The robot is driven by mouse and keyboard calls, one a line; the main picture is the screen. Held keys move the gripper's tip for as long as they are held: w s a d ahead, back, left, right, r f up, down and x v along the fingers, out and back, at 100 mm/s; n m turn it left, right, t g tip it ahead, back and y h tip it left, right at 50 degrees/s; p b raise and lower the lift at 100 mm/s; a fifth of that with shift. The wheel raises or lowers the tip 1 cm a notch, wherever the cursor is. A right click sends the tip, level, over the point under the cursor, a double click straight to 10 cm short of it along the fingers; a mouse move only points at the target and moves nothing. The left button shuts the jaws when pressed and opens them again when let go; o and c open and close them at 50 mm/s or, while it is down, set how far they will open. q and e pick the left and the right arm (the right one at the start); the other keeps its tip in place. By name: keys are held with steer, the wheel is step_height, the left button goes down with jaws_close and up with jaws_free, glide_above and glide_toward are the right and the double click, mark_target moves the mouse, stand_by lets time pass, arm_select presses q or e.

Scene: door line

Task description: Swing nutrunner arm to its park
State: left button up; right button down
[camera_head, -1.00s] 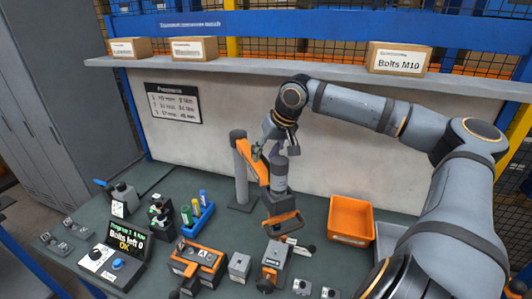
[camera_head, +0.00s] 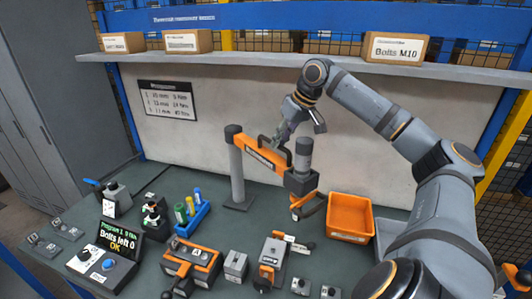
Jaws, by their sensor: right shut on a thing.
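The nutrunner arm is an orange beam (camera_head: 260,153) on a grey upright post (camera_head: 237,172) behind the middle of the bench. It reaches right and a little forward from the post. At its free end hangs the dark nutrunner (camera_head: 300,180) with a grey cylinder on top, held above the bench just left of the orange bin. My right gripper (camera_head: 281,136) comes down from above and is shut on the black handle (camera_head: 264,143) on top of the beam. The fingertips are small and partly hidden there. My left gripper is not in view.
An orange bin (camera_head: 350,213) stands right of the nutrunner, close to it. A control box with a screen (camera_head: 119,240) reads "Bolts left 0 OK". Fixtures (camera_head: 192,262) line the bench front. A shelf (camera_head: 240,57) with boxes runs above. Bench around the post is fairly clear.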

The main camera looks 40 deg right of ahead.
steer(key=d+n+p, duration=0.1)
steer(key=d, duration=0.2)
steer(key=shift+y, duration=0.3)
steer(key=shift+a, duration=0.1)
steer(key=c, duration=1.3)
jaws_free()
steer(key=shift+c, duration=0.2)
steer(key=v, duration=0.7)
steer(key=shift+r, duration=0.3)
